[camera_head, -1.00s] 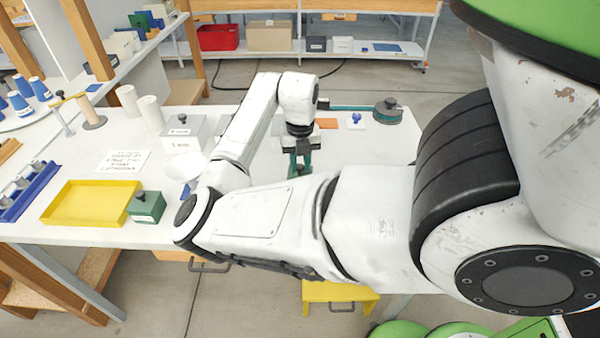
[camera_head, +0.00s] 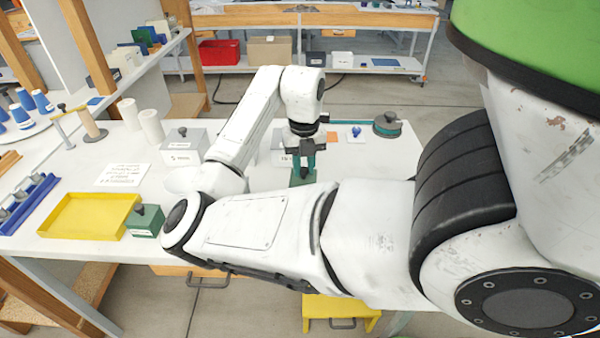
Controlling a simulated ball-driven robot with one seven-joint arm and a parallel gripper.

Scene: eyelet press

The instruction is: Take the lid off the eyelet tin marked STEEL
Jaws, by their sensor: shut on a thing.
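My gripper (camera_head: 303,167) points down over the middle of the table, beyond my forearm. It is shut on a small dark knob, with a green tin or lid (camera_head: 302,180) just below it. My forearm hides the lower part, so I cannot tell whether the lid is apart from a tin. Another green tin (camera_head: 146,226) with a dark knob stands beside the yellow tray. A pale grey tin (camera_head: 183,152) with a dark knob stands farther back on the left. The markings are too small to read, so I cannot tell which says STEEL.
The yellow tray (camera_head: 88,235), a blue rack (camera_head: 28,210) and a written sheet (camera_head: 122,174) lie on the left. White cylinders (camera_head: 151,126) stand behind. A round green-grey object (camera_head: 387,125) and a small blue item (camera_head: 355,132) lie at the back right.

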